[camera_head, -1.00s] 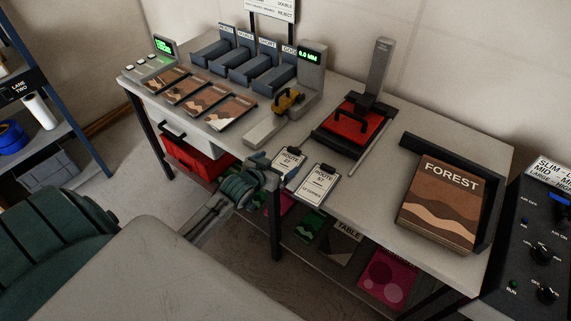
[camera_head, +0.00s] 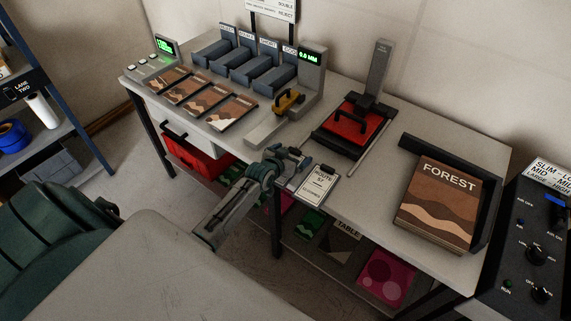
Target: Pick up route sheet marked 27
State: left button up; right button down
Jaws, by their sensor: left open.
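My left gripper (camera_head: 294,160) is at the front edge of the workbench (camera_head: 400,160), its arm reaching up from the lower middle. Its jaws are open, and they are over the spot of the route sheet marked 27. That sheet is now almost wholly hidden behind the gripper, so I cannot tell whether the jaws touch it. A second route sheet on a clipboard (camera_head: 317,183), its number too small to read surely, lies just right of the gripper. My right gripper is not in view.
A red press plate with a black handle (camera_head: 353,122) stands behind the sheets. A FOREST book stack (camera_head: 438,205) is at the right. A gauge with a yellow handle (camera_head: 288,103) and several brown booklets (camera_head: 204,100) are left. A red bin (camera_head: 197,157) sits below.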

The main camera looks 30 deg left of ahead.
pick_arm(q)
jog(key=shift+c, duration=0.2)
jog(key=c, duration=0.8)
jog(key=shift+r, duration=0.1)
